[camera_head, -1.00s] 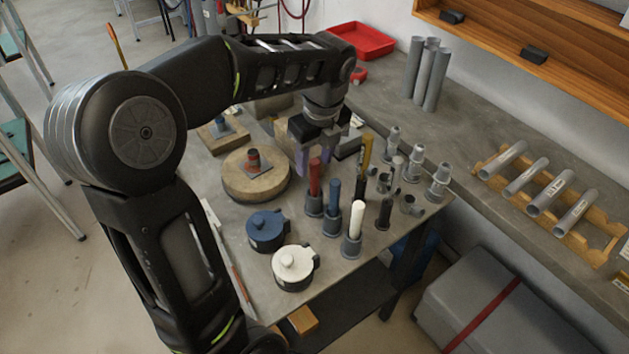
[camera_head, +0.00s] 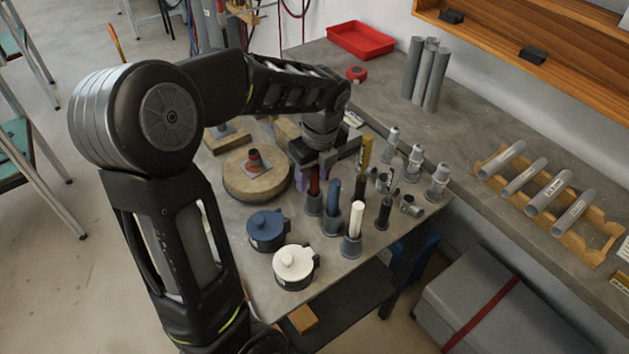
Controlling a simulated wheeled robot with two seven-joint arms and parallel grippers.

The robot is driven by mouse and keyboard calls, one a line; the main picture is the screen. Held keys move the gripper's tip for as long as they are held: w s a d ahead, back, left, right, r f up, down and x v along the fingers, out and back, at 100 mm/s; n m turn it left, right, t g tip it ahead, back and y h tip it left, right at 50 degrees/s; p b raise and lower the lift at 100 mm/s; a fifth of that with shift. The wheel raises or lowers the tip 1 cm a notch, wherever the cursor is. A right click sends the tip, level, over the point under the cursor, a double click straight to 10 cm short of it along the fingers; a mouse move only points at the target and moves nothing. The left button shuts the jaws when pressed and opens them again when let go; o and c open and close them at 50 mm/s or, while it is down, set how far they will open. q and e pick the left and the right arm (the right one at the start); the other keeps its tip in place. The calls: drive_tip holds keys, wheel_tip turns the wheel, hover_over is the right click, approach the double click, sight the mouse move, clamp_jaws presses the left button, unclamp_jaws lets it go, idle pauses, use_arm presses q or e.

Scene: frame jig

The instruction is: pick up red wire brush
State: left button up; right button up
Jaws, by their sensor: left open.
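The red wire brush (camera_head: 314,188) stands upright in a grey cup holder on the small table, its red handle partly hidden by my gripper. My left gripper (camera_head: 311,176) is above it with open jaws, one finger to the left of the handle and the other near its right side. I cannot tell whether a finger touches the handle. A blue-handled brush (camera_head: 332,194) and a white-handled one (camera_head: 356,218) stand in similar holders just to the right and in front. My right gripper is not in view.
A blue lidded pot (camera_head: 266,230) and a white lidded pot (camera_head: 294,265) stand in front. A round wooden block (camera_head: 240,187) is to the left. A yellow upright item (camera_head: 366,150) and several grey fittings (camera_head: 414,160) crowd the right. A red tray (camera_head: 361,40) lies on the back bench.

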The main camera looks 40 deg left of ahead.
use_arm(q)
drive_tip(key=shift+c, duration=0.3)
clamp_jaws()
idle(0.4)
